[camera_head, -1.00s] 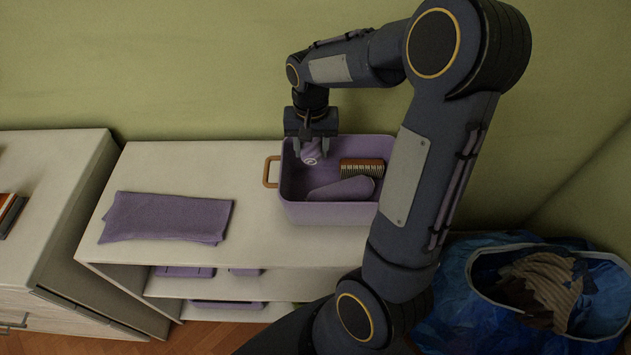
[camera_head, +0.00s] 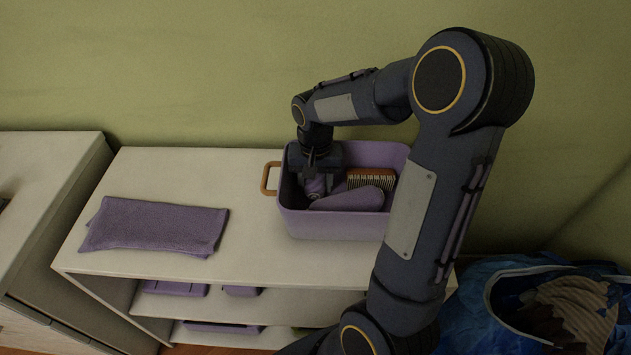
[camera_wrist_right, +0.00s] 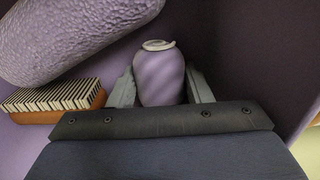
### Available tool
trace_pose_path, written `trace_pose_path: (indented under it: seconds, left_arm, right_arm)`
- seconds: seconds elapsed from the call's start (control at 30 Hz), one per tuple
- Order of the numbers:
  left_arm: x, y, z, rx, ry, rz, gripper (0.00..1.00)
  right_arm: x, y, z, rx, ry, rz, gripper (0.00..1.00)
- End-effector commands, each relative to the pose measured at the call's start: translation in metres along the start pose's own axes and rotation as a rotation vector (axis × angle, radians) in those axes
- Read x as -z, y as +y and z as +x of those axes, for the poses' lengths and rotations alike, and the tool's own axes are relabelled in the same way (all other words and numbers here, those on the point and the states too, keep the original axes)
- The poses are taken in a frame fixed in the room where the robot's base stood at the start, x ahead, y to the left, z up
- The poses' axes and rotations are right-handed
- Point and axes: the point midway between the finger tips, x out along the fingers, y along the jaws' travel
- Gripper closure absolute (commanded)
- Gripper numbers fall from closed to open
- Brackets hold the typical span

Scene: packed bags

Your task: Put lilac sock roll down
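The lilac sock roll (camera_head: 315,187) is low inside the lilac bin (camera_head: 335,226), near its left end. My right gripper (camera_head: 317,182) reaches down into the bin with the roll between its fingers. In the right wrist view, the striped roll (camera_wrist_right: 159,78) fills the space between the two fingers, which appear to press on its sides. Whether the roll touches the bin floor cannot be told. My left gripper is not in view.
Inside the bin, a lilac textured oval item (camera_head: 350,199) and a wooden brush (camera_head: 372,179) lie right of the roll. A folded purple towel (camera_head: 155,227) lies on the white shelf top (camera_head: 240,250). A blue bag (camera_head: 520,300) stands at lower right.

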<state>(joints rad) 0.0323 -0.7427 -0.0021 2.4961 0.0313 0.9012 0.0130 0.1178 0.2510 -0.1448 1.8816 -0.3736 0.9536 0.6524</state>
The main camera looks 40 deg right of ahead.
Motion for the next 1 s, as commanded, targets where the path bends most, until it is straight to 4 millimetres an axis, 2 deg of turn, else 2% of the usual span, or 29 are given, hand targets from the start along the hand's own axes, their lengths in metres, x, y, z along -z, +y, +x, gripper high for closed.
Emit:
trace_pose_path:
  seconds: [0.03, 0.17, 0.57, 0.77, 1.0]
  left_arm:
    - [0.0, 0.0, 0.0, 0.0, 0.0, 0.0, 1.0]
    - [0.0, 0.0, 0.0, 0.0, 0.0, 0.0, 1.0]
    - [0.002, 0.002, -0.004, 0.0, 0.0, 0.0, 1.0]
    - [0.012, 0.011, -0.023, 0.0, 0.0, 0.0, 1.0]
    - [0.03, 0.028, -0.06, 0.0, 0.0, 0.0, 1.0]
  right_arm:
    - [0.0, 0.0, 0.0, 0.0, 0.0, 0.0, 0.5]
    - [0.0, 0.0, 0.0, 0.0, 0.0, 0.0, 0.33]
    - [0.0, 0.0, -0.006, 0.001, 0.0, 0.0, 0.33]
    - [0.003, 0.001, -0.032, 0.001, 0.001, 0.0, 0.33]
    - [0.009, 0.003, -0.083, 0.001, 0.0, -0.003, 0.33]
